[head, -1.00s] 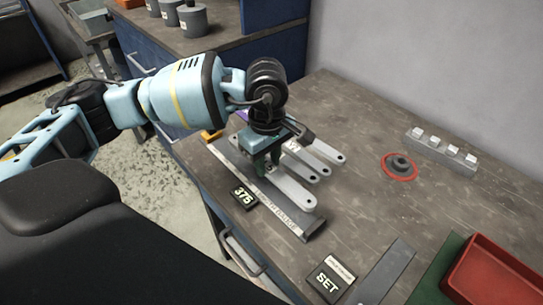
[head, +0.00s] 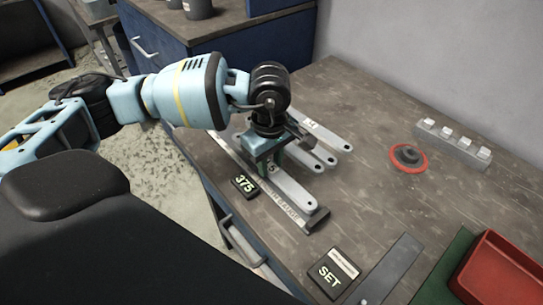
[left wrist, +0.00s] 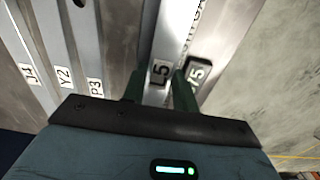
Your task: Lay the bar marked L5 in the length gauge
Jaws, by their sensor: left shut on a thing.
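My left gripper (head: 270,164) is shut on the grey bar marked L5 (head: 297,192), gripping it across its width. In the left wrist view the L5 label (left wrist: 160,73) shows between the green fingers. The display (head: 245,186) at the gauge reads 375. My right gripper is not in view.
Other bars lie just behind, marked J4 (left wrist: 28,73), Y2 (left wrist: 65,77) and P3 (left wrist: 94,86). A SET box (head: 332,273), a flat grey strip (head: 392,268) and a red tray (head: 490,268) are at the front right. A red ring (head: 408,158) and a block rack (head: 452,146) stand farther right.

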